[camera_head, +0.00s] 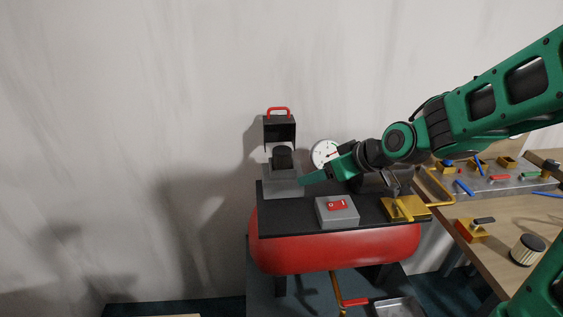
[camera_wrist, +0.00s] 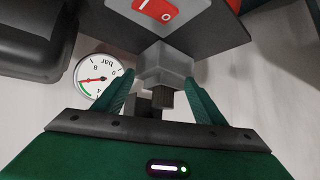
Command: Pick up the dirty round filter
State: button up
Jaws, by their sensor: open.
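A dark round filter (camera_head: 282,157) sits upright on the grey filter housing (camera_head: 284,185), under a raised black cover (camera_head: 279,130) with a red handle. My gripper (camera_head: 308,179) is at the right front of the housing, its fingers pointing left toward it. In the wrist view my gripper (camera_wrist: 160,102) is open. A small dark ribbed piece, probably the filter (camera_wrist: 163,97), shows between the fingers, beyond them, beside the grey housing (camera_wrist: 165,66). I cannot tell any contact. A second, paler ribbed filter (camera_head: 528,249) stands on the wooden table.
The housing stands on a black plate over a red tank (camera_head: 335,250). A pressure gauge (camera_head: 324,154), a grey switch box (camera_head: 337,212) and a yellow valve part (camera_head: 405,208) are close by. The wooden table (camera_head: 500,262) at right holds several small parts.

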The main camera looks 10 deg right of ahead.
aim_at(286, 154)
jog(key=w+a+y, duration=0.1)
jog(key=w+a+r+n+t, duration=0.1)
jog(key=w+a, duration=0.1)
jog(key=w+a+r+t+y, duration=0.1)
jog(key=w, duration=0.1)
jog(key=shift+w+a+y, duration=0.15)
jog(key=shift+w+y, duration=0.05)
jog(key=shift+y, duration=0.1)
jog(key=shift+w+a, duration=0.2)
jog(key=shift+w, duration=0.1)
jog(key=x, duration=0.5)
jog(key=shift+r, duration=0.2)
jog(key=shift+a+x, duration=0.25)
jog(key=shift+x, duration=2.45)
jog(key=shift+s+r+t, duration=0.1)
jog(key=shift+r+t, duration=0.1)
jog(key=shift+t, duration=0.1)
jog(key=c, duration=1.1)
